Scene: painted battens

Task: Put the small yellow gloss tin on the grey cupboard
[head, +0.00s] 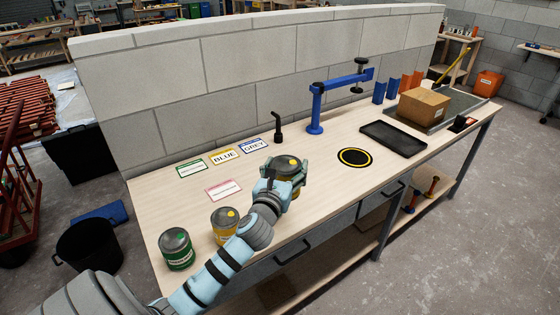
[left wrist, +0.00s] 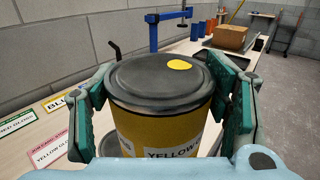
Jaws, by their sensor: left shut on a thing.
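A yellow tin (head: 288,161) with a dark lid and a yellow dot is held in my left gripper (head: 285,176) over the bench. The tin fills the middle of the left wrist view (left wrist: 165,127), upright, its label starting "YELLOW". The teal fingers press on both its sides; its base is hidden. A second yellow tin (head: 224,224) stands near the bench's front edge, beside a green tin (head: 176,248). I cannot tell for sure which yellow tin is smaller. I cannot clearly make out a grey cupboard. My right gripper is out of view.
Cards reading "BLUE" (head: 224,156) and "GREY" (head: 254,146), a green-edged card (head: 191,169) and a pink one (head: 223,190) lie on the bench. Beyond are a blue stand (head: 315,110), a black-and-yellow ring (head: 354,157), a black tray (head: 393,138) and a cardboard box (head: 423,106). A block wall runs behind.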

